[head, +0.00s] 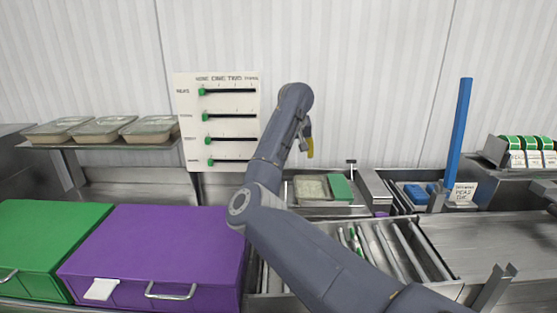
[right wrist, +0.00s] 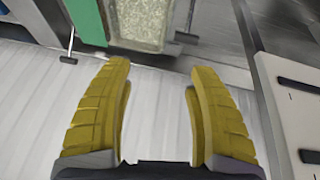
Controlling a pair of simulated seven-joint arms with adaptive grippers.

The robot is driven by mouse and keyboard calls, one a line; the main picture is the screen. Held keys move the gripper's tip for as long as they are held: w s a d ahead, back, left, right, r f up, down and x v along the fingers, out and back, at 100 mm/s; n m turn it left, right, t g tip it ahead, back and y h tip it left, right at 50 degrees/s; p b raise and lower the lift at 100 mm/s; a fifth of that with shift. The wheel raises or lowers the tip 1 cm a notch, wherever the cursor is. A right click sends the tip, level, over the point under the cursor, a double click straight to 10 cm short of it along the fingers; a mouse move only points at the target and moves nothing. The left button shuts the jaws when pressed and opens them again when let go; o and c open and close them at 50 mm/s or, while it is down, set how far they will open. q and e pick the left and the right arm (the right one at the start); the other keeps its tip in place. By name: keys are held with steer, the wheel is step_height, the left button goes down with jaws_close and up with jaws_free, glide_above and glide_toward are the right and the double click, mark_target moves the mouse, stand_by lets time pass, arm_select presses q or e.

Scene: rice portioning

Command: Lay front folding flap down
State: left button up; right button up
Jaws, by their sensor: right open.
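A shallow container with a pale, speckled rice-like filling (head: 311,188) sits on the middle counter. A green panel (head: 340,187) stands or lies at its right side; I cannot tell whether it is the front folding flap. In the right wrist view the filled container (right wrist: 150,18) and the green panel (right wrist: 86,20) show at the top, cut off by the frame edge. My right gripper (head: 309,147) is above and behind the container, in front of the wall. In the right wrist view its yellow fingers (right wrist: 157,98) are apart with nothing between them. My left gripper is out of view.
A slider board (head: 220,164) hangs on the wall left of my right arm. A purple box (head: 160,245) and a green box (head: 45,235) stand at left. A roller rack (head: 400,252) lies in front, and a blue post (head: 459,130) rises at right. Bare steel counter (head: 480,240) is at right.

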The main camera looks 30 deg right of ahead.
mark_target(286, 178)
steer(key=shift+m+y, duration=0.5)
steer(key=shift+y, duration=0.1)
steer(key=shift+w+a+f, duration=0.3)
steer(key=shift+w+f, duration=0.35)
steer(key=shift+f, duration=1.1)
steer(key=shift+w+a+f, duration=0.25)
steer(key=shift+w+f, duration=0.45)
steer(key=shift+f, duration=1)
steer(key=shift+w+a+f, duration=0.3)
steer(key=shift+w+f, duration=0.35)
steer(key=shift+f, duration=1.1)
steer(key=c, duration=1.1)
